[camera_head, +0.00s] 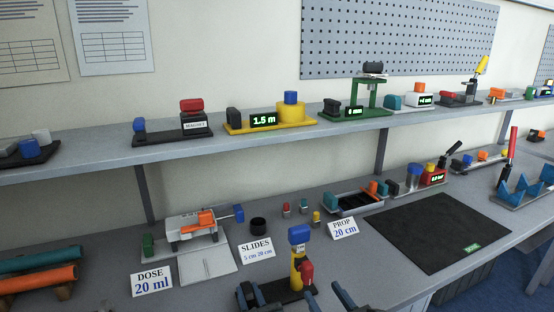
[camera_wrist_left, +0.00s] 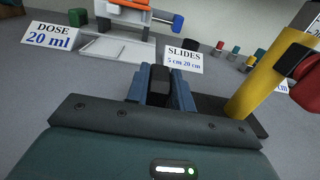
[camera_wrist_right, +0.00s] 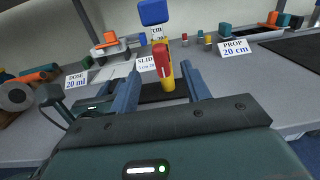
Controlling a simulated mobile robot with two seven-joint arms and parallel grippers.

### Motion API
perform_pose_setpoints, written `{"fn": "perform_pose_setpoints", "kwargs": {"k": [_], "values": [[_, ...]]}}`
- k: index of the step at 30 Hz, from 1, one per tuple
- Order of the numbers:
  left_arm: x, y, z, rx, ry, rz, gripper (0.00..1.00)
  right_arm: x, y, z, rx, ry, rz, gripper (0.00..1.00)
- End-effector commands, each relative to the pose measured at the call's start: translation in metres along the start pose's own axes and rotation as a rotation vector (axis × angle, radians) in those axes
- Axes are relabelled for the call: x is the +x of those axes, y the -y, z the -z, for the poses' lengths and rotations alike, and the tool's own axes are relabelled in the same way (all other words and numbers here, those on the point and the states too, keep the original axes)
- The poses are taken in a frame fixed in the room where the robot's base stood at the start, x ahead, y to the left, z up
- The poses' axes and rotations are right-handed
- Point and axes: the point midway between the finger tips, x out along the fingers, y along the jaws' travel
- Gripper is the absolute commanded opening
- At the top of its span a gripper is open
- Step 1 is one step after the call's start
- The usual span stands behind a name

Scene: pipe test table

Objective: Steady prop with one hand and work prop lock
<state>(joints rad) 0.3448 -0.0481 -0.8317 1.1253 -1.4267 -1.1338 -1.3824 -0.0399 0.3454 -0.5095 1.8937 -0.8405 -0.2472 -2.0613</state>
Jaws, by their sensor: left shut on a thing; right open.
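The prop is a yellow post (camera_head: 297,272) with a blue top (camera_head: 299,235) and a red lock (camera_head: 307,272) on its side, upright on a dark base (camera_head: 272,290). My left gripper (camera_head: 251,295) is shut on a black block (camera_wrist_left: 160,88) at the left end of the base. In the left wrist view the post (camera_wrist_left: 262,85) stands right of the fingers. My right gripper (camera_wrist_right: 162,76) is open, and the red lock (camera_wrist_right: 162,60) appears between its fingertips in the right wrist view. Whether it touches the lock I cannot tell.
Signs read DOSE 20 ml (camera_head: 151,283), SLIDES 5 cm 20 cm (camera_head: 256,250) and PROP 20 cm (camera_head: 343,229). A white device with an orange part (camera_head: 200,220) stands behind left. A black mat (camera_head: 437,230) lies clear at right. A shelf (camera_head: 260,136) runs above the bench.

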Motion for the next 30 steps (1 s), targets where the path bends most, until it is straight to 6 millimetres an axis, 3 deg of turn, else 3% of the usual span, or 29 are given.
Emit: {"fn": "perform_pose_setpoints", "kwargs": {"k": [3,9,21,30], "values": [[0.000,0.000,0.000,0.001,0.000,0.000,0.00,-0.024,0.000,0.001,0.000,-0.003,-0.001,0.47],[0.000,0.000,0.000,0.001,0.000,0.000,0.00,-0.044,0.000,0.000,0.001,0.000,0.001,0.47],[0.000,0.000,0.000,0.001,0.000,0.000,0.00,-0.047,0.001,-0.027,-0.003,0.005,-0.002,0.47],[0.000,0.000,0.000,0.001,0.000,0.000,0.00,-0.048,0.001,-0.030,0.000,0.000,0.000,0.47]]}}
